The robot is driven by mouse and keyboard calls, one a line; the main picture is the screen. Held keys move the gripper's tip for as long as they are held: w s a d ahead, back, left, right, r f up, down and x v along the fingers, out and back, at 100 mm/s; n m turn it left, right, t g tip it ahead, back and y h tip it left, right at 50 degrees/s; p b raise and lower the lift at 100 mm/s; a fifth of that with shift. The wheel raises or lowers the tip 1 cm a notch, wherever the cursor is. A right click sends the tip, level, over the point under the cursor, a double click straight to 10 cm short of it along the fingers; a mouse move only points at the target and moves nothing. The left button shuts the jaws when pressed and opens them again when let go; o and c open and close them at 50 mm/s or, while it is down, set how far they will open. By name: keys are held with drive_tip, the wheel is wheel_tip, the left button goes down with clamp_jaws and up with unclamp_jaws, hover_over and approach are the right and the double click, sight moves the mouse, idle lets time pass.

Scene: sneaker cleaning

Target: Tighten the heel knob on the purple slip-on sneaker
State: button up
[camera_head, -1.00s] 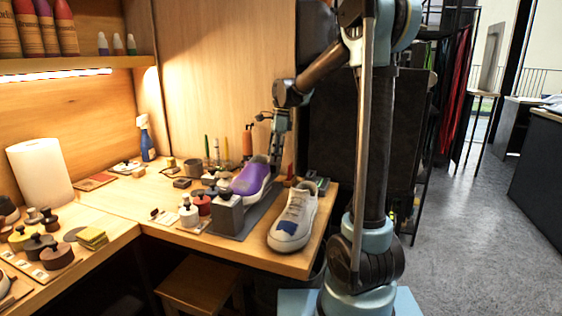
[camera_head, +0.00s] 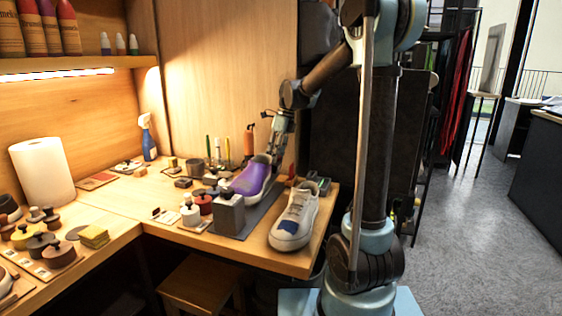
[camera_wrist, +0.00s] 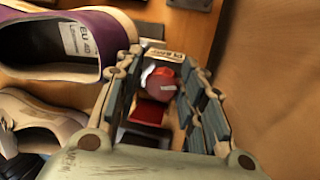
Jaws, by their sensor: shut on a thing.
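The purple slip-on sneaker (camera_head: 252,181) sits on a grey stand (camera_head: 229,215), its open collar toward the back. It also shows in the wrist view (camera_wrist: 75,42), with a white size label inside its collar. My gripper (camera_head: 275,160) is behind its heel. In the wrist view my gripper (camera_wrist: 160,65) has its two fingers on either side of a round dark-red knob (camera_wrist: 160,84) and is shut on it. A red block (camera_wrist: 148,113) lies below the knob in that view. The fingers' exact contact with the knob is partly hidden.
A white sneaker (camera_head: 295,216) with a blue patch stands close to the right, near the bench edge. Small jars, including a red one (camera_head: 204,203), crowd the left side. A spray bottle (camera_head: 147,138) stands farther back. Bare wood (camera_head: 125,198) lies left of the jars.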

drive_tip(key=shift+s+d+f+m, duration=0.1)
drive_tip(key=shift+d+m, duration=0.2)
drive_tip(key=shift+m, duration=0.2)
drive_tip(key=m, duration=0.4)
drive_tip(key=shift+t+y, duration=0.3)
drive_tip(key=shift+y, duration=0.1)
drive_tip(key=shift+c, duration=1)
drive_tip(key=shift+a, duration=0.1)
drive_tip(key=shift+o, duration=0.3)
drive_tip(key=o, duration=0.7)
drive_tip(key=shift+o, duration=0.2)
